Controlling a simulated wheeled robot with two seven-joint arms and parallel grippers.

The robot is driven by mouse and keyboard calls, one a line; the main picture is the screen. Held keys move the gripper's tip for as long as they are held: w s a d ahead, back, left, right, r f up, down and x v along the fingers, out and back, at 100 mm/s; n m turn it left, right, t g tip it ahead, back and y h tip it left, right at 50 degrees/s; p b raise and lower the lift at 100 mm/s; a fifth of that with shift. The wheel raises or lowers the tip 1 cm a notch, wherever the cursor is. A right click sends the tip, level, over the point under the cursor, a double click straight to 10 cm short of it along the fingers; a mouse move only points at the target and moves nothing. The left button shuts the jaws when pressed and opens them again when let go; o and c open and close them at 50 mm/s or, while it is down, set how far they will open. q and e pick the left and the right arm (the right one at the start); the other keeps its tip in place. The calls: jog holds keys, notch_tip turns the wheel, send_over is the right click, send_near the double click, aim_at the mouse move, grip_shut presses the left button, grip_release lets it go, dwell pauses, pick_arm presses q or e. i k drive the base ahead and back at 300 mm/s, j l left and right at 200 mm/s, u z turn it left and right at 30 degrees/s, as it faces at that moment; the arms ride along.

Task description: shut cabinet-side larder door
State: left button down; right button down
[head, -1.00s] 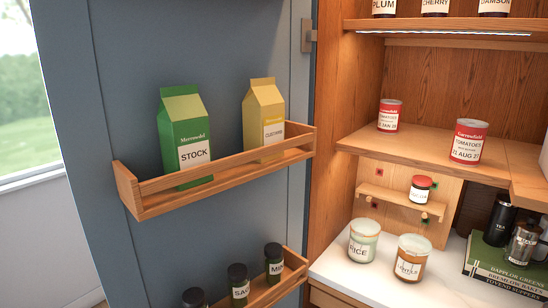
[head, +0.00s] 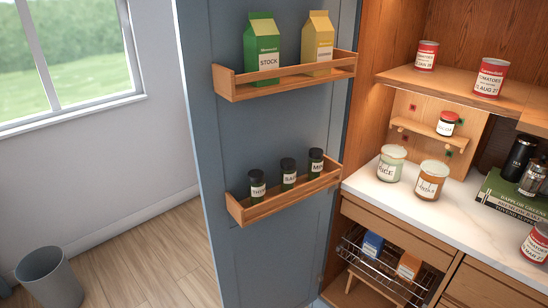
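The larder door (head: 262,135) is grey-blue and stands open at the left of the larder, its inner face toward me. Its hinge side meets the wooden cabinet on the right. An upper wooden rack (head: 290,88) on the door holds a green stock carton (head: 262,45) and a yellow carton (head: 317,42). A lower rack (head: 285,201) holds several dark-lidded spice jars (head: 289,174). Neither of my grippers shows in the head view.
Tomato tins (head: 491,78) stand on a cabinet shelf. Jars (head: 432,181) stand on the white counter (head: 470,222). Below is a wire basket (head: 380,262) with boxes. A grey bin (head: 48,278) stands on the floor at left. The floor between bin and door is clear.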

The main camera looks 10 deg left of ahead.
aim_at(269, 253)
jog(key=z, duration=2.25)
jog(key=k+j, duration=0.15)
jog(key=j, duration=0.35)
jog(key=k+j, duration=0.2)
jog(key=j, duration=0.35)
jog(key=k+j, duration=0.15)
jog(key=j, duration=0.35)
jog(key=k+j, duration=0.15)
jog(key=j, duration=0.35)
jog(key=k+j, duration=0.2)
jog(key=j, duration=0.35)
jog(key=k+j, duration=0.15)
jog(key=j, duration=0.35)
jog(key=k+j, duration=0.15)
jog(key=j, duration=0.35)
jog(key=k+j, duration=0.2)
jog(key=j, duration=0.35)
